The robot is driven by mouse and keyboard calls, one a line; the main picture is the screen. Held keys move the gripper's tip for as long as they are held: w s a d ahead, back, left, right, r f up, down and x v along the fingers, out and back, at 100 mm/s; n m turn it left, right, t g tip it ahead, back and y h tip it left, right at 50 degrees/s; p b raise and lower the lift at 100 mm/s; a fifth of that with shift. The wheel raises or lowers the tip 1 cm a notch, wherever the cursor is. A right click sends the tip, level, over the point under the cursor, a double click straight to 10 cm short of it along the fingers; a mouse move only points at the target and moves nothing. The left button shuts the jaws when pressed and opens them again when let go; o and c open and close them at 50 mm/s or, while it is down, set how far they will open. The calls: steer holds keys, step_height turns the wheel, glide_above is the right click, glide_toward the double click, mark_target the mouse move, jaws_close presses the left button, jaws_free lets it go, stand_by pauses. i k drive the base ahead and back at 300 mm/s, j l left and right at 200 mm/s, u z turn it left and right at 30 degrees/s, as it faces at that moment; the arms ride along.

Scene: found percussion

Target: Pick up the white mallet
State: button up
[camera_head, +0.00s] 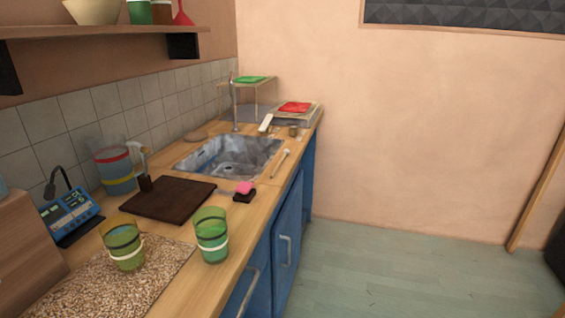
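What looks like the white mallet (280,163) lies on the wooden counter, between the sink and the counter's front edge. It is a thin pale stick with a small white head at its far end, and it is small in the picture. It lies apart from the things around it. My gripper is not in view.
A metal sink (232,168) is left of the mallet. A red item (295,107) lies beyond. The floor (400,270) at right is clear.

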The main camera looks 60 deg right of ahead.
mark_target(286, 151)
steer(key=i+l+u, duration=0.2)
steer(key=l, duration=0.8)
steer(key=l+u, duration=0.25)
steer(key=l, duration=0.75)
